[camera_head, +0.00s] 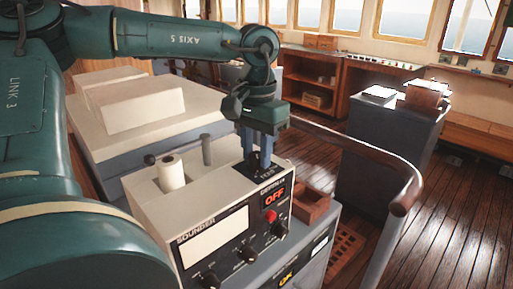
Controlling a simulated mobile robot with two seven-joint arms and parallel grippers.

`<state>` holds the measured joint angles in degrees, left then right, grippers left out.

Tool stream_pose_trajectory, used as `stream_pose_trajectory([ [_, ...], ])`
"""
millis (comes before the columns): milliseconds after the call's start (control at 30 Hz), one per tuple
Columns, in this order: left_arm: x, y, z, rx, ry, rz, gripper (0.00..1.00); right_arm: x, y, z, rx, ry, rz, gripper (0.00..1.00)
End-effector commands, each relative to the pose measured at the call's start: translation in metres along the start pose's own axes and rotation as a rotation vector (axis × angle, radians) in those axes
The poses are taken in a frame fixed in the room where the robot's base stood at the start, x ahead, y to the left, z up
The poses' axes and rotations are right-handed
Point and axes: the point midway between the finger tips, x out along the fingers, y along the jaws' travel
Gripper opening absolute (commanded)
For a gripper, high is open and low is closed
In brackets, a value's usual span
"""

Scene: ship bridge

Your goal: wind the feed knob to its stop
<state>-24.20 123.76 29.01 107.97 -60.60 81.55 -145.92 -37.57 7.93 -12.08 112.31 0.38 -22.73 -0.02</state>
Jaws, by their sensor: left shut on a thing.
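A beige sounder console (143,203) stands in the middle of the camera_head view. My left gripper (258,163) points straight down at the console's top, near its back right corner. Its blue fingers are shut on a small dark knob, taken to be the feed knob, which they mostly hide. A dark plate with small lettering lies around the fingertips. The sloped front has a display (275,196) reading OFF in red, a red button (270,216) and several black knobs (247,253). My right gripper is out of view.
A white paper roll (172,174) and a grey upright post (207,150) stand on the console, left of my gripper. A brown open box (311,204) sits to its right. A curved handrail (385,160) passes behind. Open wooden floor lies at right.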

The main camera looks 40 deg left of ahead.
Motion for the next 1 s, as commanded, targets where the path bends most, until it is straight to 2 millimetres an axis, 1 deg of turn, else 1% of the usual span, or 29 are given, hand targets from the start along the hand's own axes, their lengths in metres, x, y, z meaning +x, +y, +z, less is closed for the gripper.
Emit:
stream_pose_trajectory([
  [300,-0.001,-0.0001,-0.0008,0.087,0.004,0.0,0.07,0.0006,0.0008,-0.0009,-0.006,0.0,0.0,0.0],
  [767,-0.001,-0.0001,-0.001,0.097,0.005,0.0,0.07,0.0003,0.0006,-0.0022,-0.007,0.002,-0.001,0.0],
  [800,-0.001,-0.0001,-0.001,0.097,0.005,0.0,0.33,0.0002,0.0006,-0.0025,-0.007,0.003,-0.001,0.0],
  [1000,-0.0006,0.0,-0.0006,0.096,0.003,0.0,0.5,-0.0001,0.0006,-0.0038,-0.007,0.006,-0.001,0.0],
])
